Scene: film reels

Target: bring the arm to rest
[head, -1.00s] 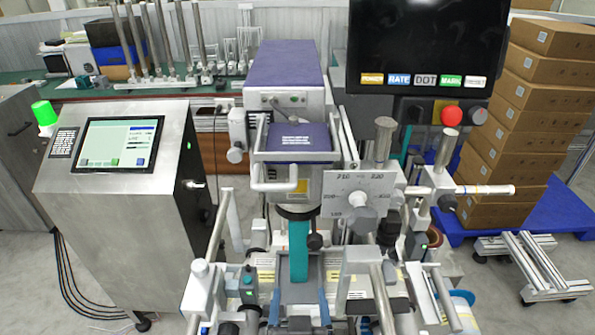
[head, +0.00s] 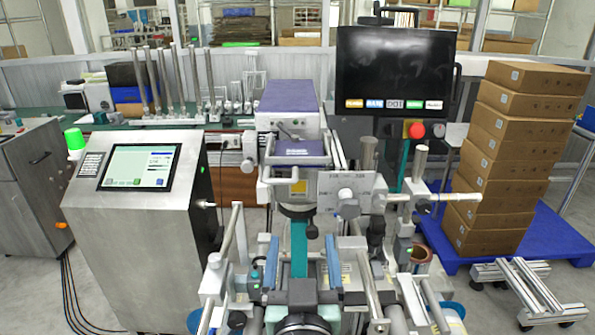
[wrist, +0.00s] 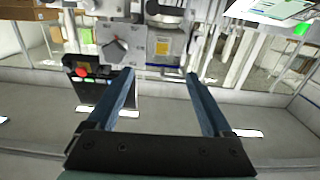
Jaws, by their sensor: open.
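My gripper (head: 302,262) is in the lower middle of the head view, its two blue fingers standing apart with nothing between them. In the wrist view my gripper (wrist: 160,76) also shows open and empty, with both blue fingers spread. The labelling machine (head: 288,100) with the purple top stands beyond the fingers. In the wrist view the machine (wrist: 162,48) appears upside down, past the fingertips. I cannot tell from the pictures whether the fingers touch any part of it; a gap seems to show.
A steel cabinet with a screen (head: 140,167) stands at left. A black display (head: 396,72) with a red button (head: 415,130) stands at right. Stacked cartons (head: 505,160) rest on a blue pallet (head: 555,235). A metal frame (head: 525,288) lies on the floor at lower right.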

